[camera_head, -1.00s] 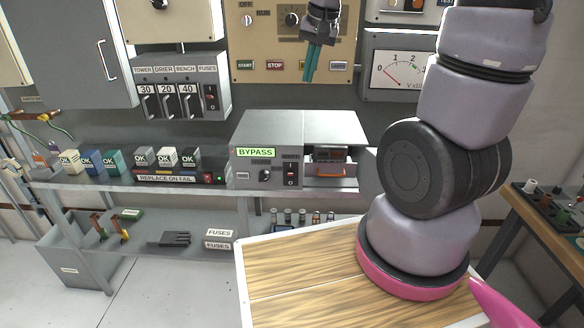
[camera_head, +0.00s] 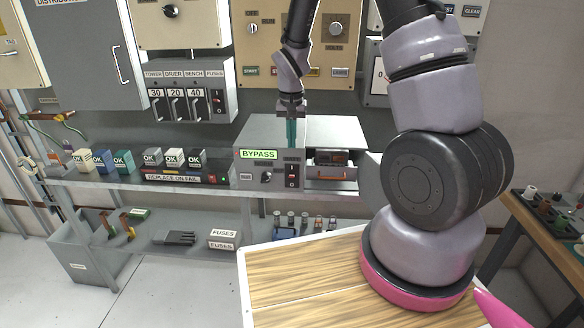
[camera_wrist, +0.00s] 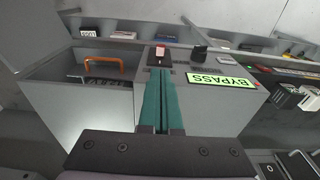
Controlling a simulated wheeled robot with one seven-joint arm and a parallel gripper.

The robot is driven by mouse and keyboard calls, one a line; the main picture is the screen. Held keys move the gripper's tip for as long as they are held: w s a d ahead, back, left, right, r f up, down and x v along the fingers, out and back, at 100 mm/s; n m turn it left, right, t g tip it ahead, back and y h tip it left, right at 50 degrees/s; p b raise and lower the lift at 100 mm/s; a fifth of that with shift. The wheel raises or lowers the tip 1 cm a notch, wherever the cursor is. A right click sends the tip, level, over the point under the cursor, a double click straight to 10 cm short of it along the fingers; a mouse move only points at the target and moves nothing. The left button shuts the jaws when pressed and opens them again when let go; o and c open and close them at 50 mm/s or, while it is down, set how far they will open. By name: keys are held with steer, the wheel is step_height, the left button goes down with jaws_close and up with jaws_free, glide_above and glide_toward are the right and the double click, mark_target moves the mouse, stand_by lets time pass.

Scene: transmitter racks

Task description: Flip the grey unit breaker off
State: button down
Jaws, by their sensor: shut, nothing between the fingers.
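The grey unit (camera_head: 250,180) stands on the shelf with a green BYPASS label (camera_head: 258,154). Its breaker (camera_head: 291,175) is a small black switch plate with a red and white rocker on the front face, right of a black knob (camera_head: 266,177). The breaker also shows in the wrist view (camera_wrist: 160,54), just beyond the fingertips. My gripper (camera_head: 291,145) is shut and empty, its teal fingers pointing down at the unit's top front edge, above the breaker. In the wrist view the closed fingers (camera_wrist: 162,74) line up with the breaker; I cannot tell whether they touch the unit.
An open bay with an orange handle (camera_head: 343,177) is right of the breaker, with an open grey door beside it. Coloured OK blocks (camera_head: 172,158) stand left on the shelf. A fuse box (camera_head: 190,95) hangs above. A wooden top (camera_head: 300,285) is in front.

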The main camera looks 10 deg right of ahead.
steer(key=shift+f, duration=0.1)
glide_toward(291, 175)
steer(key=f, duration=0.5)
steer(key=shift+s+d+f, duration=0.1)
steer(key=shift+s+f, duration=0.2)
steer(key=shift+s, duration=0.05)
stand_by(0.3)
